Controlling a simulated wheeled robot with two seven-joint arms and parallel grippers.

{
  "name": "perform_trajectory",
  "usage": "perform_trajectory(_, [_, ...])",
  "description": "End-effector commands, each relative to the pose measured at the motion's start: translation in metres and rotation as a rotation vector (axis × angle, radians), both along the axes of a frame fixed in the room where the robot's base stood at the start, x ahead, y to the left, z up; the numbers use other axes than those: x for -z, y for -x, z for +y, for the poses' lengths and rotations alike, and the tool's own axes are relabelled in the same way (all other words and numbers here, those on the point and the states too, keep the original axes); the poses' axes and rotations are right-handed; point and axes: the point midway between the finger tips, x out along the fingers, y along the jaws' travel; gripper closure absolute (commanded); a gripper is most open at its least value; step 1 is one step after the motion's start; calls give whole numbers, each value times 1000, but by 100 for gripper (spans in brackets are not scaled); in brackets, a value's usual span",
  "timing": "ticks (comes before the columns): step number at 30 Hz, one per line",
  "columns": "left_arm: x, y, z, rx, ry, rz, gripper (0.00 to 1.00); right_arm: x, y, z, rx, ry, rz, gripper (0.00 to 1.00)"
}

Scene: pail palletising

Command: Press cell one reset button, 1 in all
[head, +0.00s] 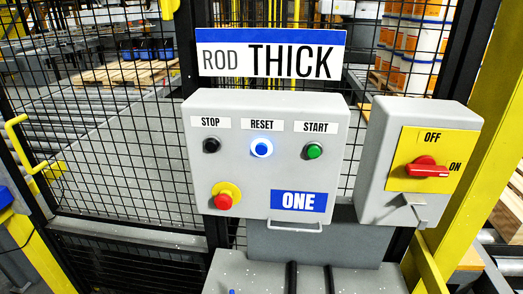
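The grey control box (236,178) labelled ONE is in the middle of the head view. Its blue reset button (261,148) sits in the centre of the top row under the RESET label and looks lit. The black stop button (211,146) is to its left and the green start button (314,151) to its right. A red emergency knob (224,201) on a yellow base is at the lower left of the box. Neither of my grippers shows in this view.
A switch box (388,160) with a red rotary handle (426,170) hangs to the right. Black mesh fencing (120,185) stands behind the boxes, with pallets and pails beyond it. A yellow post (462,190) rises at the right. The space before the buttons looks clear.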

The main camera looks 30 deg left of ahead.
Motion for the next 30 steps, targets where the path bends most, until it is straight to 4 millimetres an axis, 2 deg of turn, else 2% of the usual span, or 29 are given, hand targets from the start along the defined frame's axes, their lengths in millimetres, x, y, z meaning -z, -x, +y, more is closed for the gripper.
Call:
perform_trajectory(1, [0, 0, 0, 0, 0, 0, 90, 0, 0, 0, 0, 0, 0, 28])
perform_trajectory(3, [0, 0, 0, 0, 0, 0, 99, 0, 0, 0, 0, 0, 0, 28])
perform_trajectory(4, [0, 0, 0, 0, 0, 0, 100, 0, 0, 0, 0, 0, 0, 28])
perform_trajectory(30, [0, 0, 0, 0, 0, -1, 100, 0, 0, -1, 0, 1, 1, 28])
